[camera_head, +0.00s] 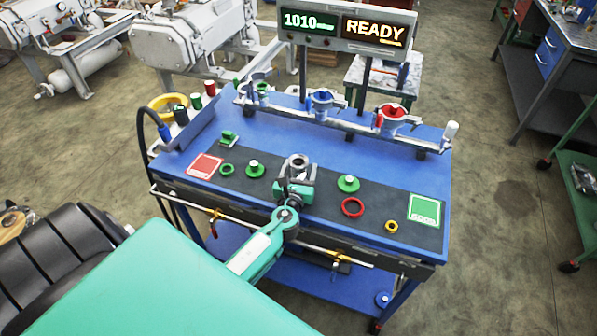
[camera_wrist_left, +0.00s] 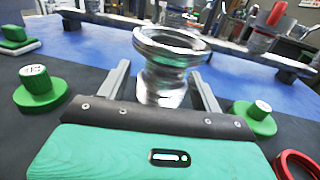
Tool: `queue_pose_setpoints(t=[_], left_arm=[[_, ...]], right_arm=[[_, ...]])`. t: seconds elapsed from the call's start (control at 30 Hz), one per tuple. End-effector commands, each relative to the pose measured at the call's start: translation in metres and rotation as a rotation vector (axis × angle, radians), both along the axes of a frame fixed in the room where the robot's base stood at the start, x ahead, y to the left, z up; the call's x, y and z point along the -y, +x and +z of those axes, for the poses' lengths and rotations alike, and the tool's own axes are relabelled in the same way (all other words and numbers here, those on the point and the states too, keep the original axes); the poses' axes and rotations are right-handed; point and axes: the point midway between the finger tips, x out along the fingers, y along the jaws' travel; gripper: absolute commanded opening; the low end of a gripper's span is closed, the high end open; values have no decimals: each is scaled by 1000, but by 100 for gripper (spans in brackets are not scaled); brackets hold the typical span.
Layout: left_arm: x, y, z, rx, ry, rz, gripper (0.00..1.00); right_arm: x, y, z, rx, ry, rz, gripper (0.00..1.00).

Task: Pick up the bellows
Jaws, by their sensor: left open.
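The bellows (camera_wrist_left: 168,72), a silver ribbed metal piece with a wide flange on top, stands upright on the dark mat in the left wrist view. In the head view it shows as a grey ring-topped piece (camera_head: 298,162) near the middle of the mat. My left gripper (camera_head: 296,183) is at its near side. In the left wrist view the two fingers of my left gripper (camera_wrist_left: 162,88) are open, one on each side of the bellows. I cannot tell whether they touch it. The gripper body hides its base. My right gripper is not in view.
Green knobbed caps stand left (camera_head: 255,169) and right (camera_head: 348,184) of the bellows. A red ring (camera_head: 352,207) and a yellow ring (camera_head: 391,226) lie right. A metal pipe (camera_head: 340,117) with colored clamps runs along the back. A red pad (camera_head: 205,166) and green pad (camera_head: 424,209) flank the mat.

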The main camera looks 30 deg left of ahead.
Motion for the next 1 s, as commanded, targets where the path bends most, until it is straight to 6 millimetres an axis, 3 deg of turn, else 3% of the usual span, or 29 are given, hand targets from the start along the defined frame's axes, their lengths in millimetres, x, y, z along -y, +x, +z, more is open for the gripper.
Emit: queue_pose_setpoints(t=[0.17, 0.47, 0.77, 1.0], left_arm=[[0, 0, -1, 0, 0, 0, 66], [0, 0, 0, 0, 0, 0, 10], [0, 0, 3, 1, 0, 0, 10], [0, 0, 32, 3, 0, 0, 10]], right_arm=[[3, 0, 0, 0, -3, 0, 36], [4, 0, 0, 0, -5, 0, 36], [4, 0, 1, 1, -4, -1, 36], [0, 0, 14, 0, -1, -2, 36]])
